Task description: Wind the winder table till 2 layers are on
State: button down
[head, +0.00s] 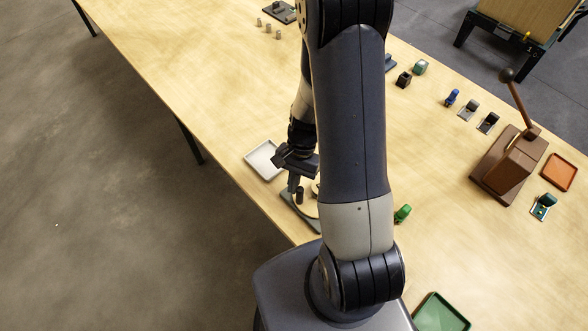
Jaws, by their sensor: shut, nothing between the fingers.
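The winder table (312,212) is near the table's front edge at the picture's centre. A pale round rim and part of a grey-green base show, and my arm hides the rest. A small dark upright post (299,196) stands at its left side. My gripper (292,186) points down over the left part of the winder, beside this post. Its fingers are shut with nothing between them. Whether they touch the post I cannot tell. The layers on the winder are too small and too hidden to make out.
A pale tray (262,160) lies just left of my gripper. A green object (402,214) is to the right of my arm. A brown lever press (511,165), an orange tray (559,173) and several small parts stand further right. A green tray (440,314) lies at the bottom.

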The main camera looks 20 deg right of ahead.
jog(key=shift+s+n, duration=0.4)
jog(key=shift+n, duration=0.1)
dwell(4.0)
dwell(0.8)
